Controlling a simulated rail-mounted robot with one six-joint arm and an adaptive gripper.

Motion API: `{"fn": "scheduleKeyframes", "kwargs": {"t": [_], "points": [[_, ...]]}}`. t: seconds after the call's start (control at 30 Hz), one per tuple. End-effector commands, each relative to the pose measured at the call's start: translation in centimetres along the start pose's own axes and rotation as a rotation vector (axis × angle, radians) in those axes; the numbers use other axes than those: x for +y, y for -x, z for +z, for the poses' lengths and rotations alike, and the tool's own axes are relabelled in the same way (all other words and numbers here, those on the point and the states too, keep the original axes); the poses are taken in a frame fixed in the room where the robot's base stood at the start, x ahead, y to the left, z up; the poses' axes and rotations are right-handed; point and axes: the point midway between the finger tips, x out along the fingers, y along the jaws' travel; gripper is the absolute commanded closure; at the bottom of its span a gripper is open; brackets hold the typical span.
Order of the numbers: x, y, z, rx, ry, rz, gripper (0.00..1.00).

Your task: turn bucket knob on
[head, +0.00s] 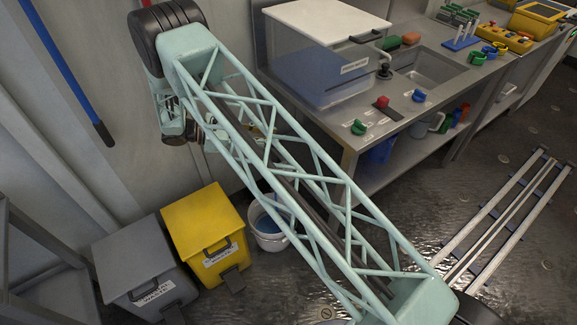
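A green knob (358,127), a red knob (382,102) and a blue knob (418,96) sit along the front edge of the grey counter (345,138). Small labels lie near them, too small to read, so I cannot tell which is the bucket knob or how each is set. A white bucket (268,238) with bluish contents stands on the floor below the counter, partly hidden by my arm's truss link. My gripper cannot be made out; my arm folds back at the upper left, and its far part is mostly hidden behind the truss.
A clear lidded tank (322,75) and a sink (425,68) are on the counter. A yellow bin (205,230) and a grey bin (143,265) stand by the wall. Floor rails (505,225) lie at the right. Dark floor between counter and rails is clear.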

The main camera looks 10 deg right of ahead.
Motion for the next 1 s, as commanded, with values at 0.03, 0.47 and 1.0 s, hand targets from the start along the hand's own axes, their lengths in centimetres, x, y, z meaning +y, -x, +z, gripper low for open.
{"fn": "scheduleKeyframes", "kwargs": {"t": [0.03,0.47,1.0], "points": [[-0.1,0.0,-1.1,-0.01,0.011,0.01,0.78],[-1.0,-0.2,-8.6,-0.1,0.091,0.105,0.78],[-3.3,-0.8,-17.8,-0.21,0.184,0.226,0.78]]}}
